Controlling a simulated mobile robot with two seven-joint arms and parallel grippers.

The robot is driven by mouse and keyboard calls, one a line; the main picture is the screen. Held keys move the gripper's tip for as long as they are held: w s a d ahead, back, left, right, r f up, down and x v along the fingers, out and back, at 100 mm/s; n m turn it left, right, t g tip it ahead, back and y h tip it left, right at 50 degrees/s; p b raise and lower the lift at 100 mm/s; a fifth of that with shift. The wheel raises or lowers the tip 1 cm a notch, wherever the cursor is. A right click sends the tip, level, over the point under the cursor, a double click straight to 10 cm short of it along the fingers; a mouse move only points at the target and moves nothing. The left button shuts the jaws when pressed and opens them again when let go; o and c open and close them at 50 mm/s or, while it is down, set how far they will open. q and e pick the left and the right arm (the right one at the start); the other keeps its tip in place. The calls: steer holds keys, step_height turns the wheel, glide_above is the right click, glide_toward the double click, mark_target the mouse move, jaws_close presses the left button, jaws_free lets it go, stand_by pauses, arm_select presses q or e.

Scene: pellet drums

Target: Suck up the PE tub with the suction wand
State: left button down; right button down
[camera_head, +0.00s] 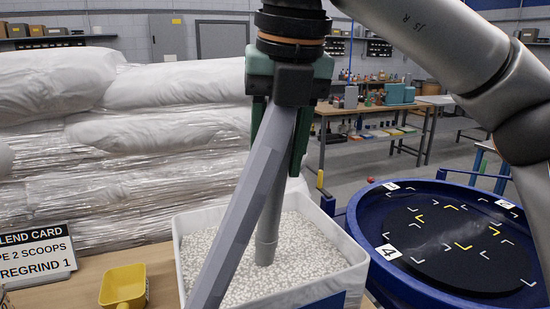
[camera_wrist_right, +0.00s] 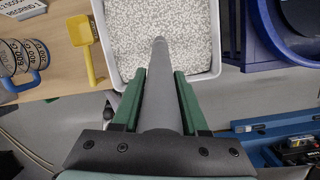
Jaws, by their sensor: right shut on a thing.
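The white PE tub (camera_head: 355,274) stands on the wooden table, full of pale pellets (camera_head: 318,250). It also shows at the top of the wrist view (camera_wrist_right: 103,40). My right gripper (camera_head: 280,140) is shut on the grey suction wand (camera_head: 268,225) above the tub. In the wrist view its green fingers (camera_wrist_right: 158,105) lie on both sides of the wand (camera_wrist_right: 160,80). The wand points down and its lower end meets the pellets; whether the tip is sunk in is hard to tell. A slanting grey bar (camera_head: 222,250) crosses in front of the tub. My left gripper is not in view.
A yellow scoop (camera_head: 123,286) and a blend card (camera_head: 36,255) are left of the tub. A blue drum (camera_head: 362,215) with a black marked top stands to the right. Wrapped white sacks (camera_head: 150,130) are stacked behind.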

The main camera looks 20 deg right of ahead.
steer(key=p+v, duration=0.2)
steer(key=v, duration=0.3)
steer(key=shift+r+p, duration=0.3)
steer(key=shift+r, duration=0.05)
steer(key=v, duration=1)
steer(key=shift+s+r, duration=0.2)
